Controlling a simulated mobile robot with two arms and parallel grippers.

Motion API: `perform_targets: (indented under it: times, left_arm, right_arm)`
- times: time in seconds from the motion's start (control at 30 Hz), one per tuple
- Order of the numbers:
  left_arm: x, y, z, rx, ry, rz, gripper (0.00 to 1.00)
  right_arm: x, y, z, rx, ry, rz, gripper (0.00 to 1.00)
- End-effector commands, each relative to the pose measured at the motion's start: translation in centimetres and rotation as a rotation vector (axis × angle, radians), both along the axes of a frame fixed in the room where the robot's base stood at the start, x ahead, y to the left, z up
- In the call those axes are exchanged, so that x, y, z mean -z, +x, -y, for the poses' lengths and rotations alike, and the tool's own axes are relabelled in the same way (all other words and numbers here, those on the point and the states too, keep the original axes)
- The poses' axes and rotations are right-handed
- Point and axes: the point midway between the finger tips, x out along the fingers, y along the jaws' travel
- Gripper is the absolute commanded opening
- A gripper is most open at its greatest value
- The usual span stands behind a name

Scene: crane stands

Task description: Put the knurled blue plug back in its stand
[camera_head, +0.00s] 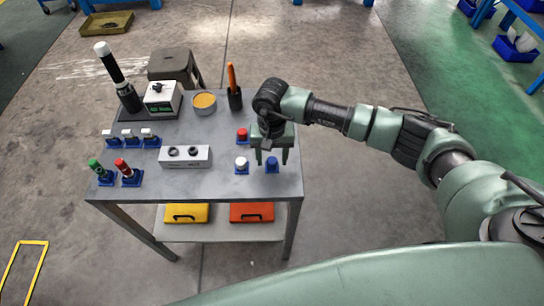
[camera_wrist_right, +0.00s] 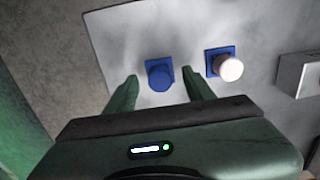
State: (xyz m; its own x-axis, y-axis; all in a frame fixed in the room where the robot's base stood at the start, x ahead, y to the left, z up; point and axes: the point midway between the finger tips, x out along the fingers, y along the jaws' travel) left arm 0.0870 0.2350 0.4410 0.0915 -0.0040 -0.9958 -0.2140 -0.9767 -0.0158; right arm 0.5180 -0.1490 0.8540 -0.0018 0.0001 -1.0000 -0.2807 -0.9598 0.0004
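The blue plug (camera_head: 272,163) is at the right front of the grey table, on a small square blue stand (camera_wrist_right: 150,63). In the right wrist view the plug (camera_wrist_right: 160,78) shows as a blue round top over that stand. I cannot see its knurling or how deep it sits. My right gripper (camera_head: 271,158) points down above it, open and empty. In the right wrist view its fingertips (camera_wrist_right: 160,84) lie on either side of the plug, with gaps to both. My left gripper is not in view.
A white plug (camera_head: 241,162) in a blue stand is just left, and a red plug (camera_head: 242,134) stands behind. A grey block with two holes (camera_head: 186,157), green and red-handled pieces (camera_head: 126,170), a tin (camera_head: 204,104) and an orange-topped holder (camera_head: 235,98) share the table (camera_head: 215,183).

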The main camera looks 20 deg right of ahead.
Motion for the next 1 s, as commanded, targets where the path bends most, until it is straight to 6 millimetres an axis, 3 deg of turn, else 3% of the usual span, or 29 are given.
perform_targets:
  times: [0.43, 1.0]
  left_arm:
    - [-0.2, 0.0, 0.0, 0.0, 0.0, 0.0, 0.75]
    - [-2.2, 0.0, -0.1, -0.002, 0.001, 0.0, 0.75]
  right_arm:
    - [-0.3, 0.0, 0.0, 0.0, 0.0, 0.0, 0.53]
    - [-4.7, 0.0, 0.0, -0.001, 0.0, 0.001, 0.53]
